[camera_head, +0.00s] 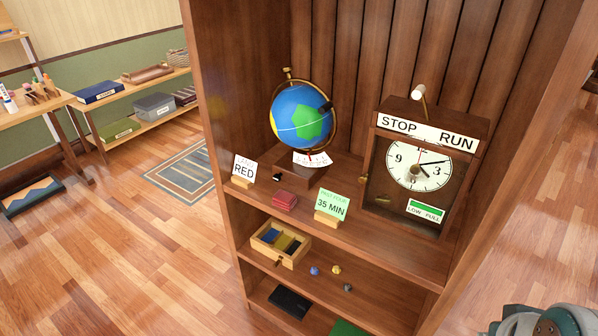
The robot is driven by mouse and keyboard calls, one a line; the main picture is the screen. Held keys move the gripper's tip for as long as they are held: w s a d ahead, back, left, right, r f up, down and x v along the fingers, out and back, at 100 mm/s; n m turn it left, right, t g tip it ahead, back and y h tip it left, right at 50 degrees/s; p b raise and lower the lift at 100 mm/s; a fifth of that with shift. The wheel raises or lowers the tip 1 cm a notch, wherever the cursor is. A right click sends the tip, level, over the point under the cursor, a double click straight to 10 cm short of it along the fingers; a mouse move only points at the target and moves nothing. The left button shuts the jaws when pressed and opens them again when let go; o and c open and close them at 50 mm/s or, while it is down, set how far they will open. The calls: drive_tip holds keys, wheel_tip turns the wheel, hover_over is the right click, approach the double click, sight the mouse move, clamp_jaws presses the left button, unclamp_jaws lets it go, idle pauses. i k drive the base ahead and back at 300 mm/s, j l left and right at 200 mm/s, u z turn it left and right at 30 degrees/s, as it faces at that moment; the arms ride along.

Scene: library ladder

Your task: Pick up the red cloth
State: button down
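A small dark red folded item (285,200), which looks like the red cloth, lies flat on the upper shelf (400,250) of the wooden bookcase. It sits near the shelf's front edge, in front of the globe's base (313,172). A card reading RED (244,168) stands to its left, and a green card reading 35 MIN (331,204) stands to its right. Nothing covers it. My gripper is not in view. A grey-green part at the lower right corner looks like a piece of my own arm, well apart from the cloth.
A globe (301,115) stands behind the cloth, and a clock cabinet (427,165) stands to the right. The lower shelf holds a divided wooden tray (262,247) and several small pebble-like pieces. The bookcase's left side panel (215,110) is upright. The floor at left is mostly clear.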

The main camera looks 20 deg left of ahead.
sight(283, 200)
drive_tip(key=k+j+u, duration=0.1)
drive_tip(key=u, duration=0.95)
